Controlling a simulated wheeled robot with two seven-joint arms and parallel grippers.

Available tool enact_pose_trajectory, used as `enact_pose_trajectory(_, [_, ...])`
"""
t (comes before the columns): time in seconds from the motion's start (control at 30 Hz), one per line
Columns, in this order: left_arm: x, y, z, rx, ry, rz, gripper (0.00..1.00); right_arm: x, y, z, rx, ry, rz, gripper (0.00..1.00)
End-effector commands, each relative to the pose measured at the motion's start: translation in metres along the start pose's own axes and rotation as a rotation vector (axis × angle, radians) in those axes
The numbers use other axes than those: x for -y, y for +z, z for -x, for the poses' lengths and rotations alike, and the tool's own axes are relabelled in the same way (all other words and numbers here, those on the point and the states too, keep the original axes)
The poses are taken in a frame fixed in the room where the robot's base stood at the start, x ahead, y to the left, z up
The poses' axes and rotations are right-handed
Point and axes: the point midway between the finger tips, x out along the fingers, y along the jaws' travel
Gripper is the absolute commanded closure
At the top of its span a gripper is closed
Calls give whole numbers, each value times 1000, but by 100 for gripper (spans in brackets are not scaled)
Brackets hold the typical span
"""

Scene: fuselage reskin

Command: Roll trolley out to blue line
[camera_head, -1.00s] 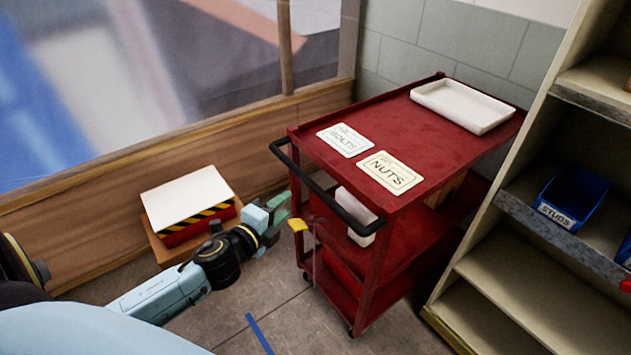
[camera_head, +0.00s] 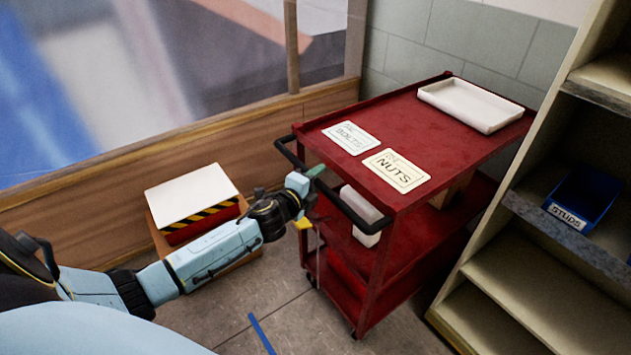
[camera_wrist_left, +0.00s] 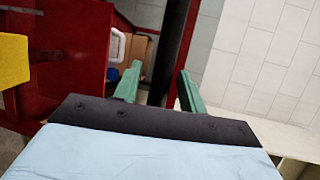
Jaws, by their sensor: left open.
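The red trolley (camera_head: 400,130) stands against the grey wall, with a black push handle (camera_head: 330,190) along its near left end. My left gripper (camera_head: 314,174) is open at the handle; in the left wrist view its green fingers (camera_wrist_left: 155,88) are spread, with a dark bar, likely the handle, between and beyond them. I cannot tell whether they touch it. A yellow tag (camera_head: 303,224) hangs at the trolley's near left corner and also shows in the left wrist view (camera_wrist_left: 14,62). The blue line (camera_head: 262,334) lies on the floor in front of the trolley. My right gripper is out of view.
A white tray (camera_head: 471,105) and the BOLTS (camera_head: 351,137) and NUTS (camera_head: 396,171) cards lie on the trolley top. A shelf unit (camera_head: 520,260) with a blue STUDS bin (camera_head: 582,199) stands close at right. A white-topped striped box (camera_head: 193,200) sits at left.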

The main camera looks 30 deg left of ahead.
Motion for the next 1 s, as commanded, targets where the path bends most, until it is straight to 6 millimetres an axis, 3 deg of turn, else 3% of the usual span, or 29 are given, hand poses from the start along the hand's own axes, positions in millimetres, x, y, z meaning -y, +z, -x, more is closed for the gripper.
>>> enact_pose_trajectory(0.23, [0, 0, -1, 0, 0, 0, 59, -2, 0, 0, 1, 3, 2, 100])
enact_pose_trajectory(0.57, [0, 0, 0, 0, -1, 0, 100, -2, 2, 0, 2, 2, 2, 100])
enact_pose_trajectory(1.0, [0, -5, 5, -17, -1, -3, 100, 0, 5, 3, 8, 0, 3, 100])
